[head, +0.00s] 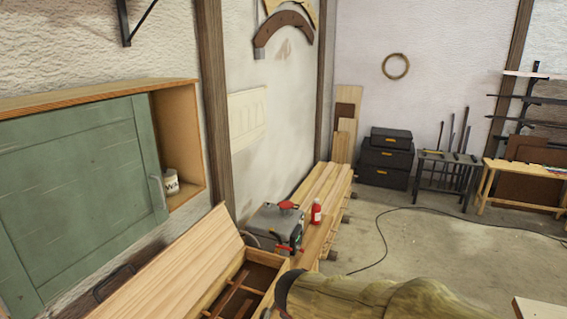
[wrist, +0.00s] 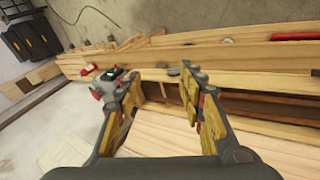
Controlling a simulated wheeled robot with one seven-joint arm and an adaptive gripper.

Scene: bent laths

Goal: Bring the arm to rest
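My gripper (wrist: 160,88) shows in the wrist view with its two worn yellow-and-black fingers spread apart. Nothing is between the fingertips. It is over an open wooden chest (wrist: 240,106), whose dark inside shows behind and between the fingers. In the head view the same chest (head: 180,270) stands at the bottom with its pale lid raised. My arm enters the head view at the bottom right of the chest; the fingers cannot be made out there.
A grey machine (head: 272,226) and a red bottle (head: 316,214) stand by long stacked planks (head: 325,185). A green-doored wall cabinet (head: 80,180), partly open with a white mug (head: 171,182), is at left. Black cases (head: 385,160) stand behind. A cable crosses the clear floor (head: 450,245).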

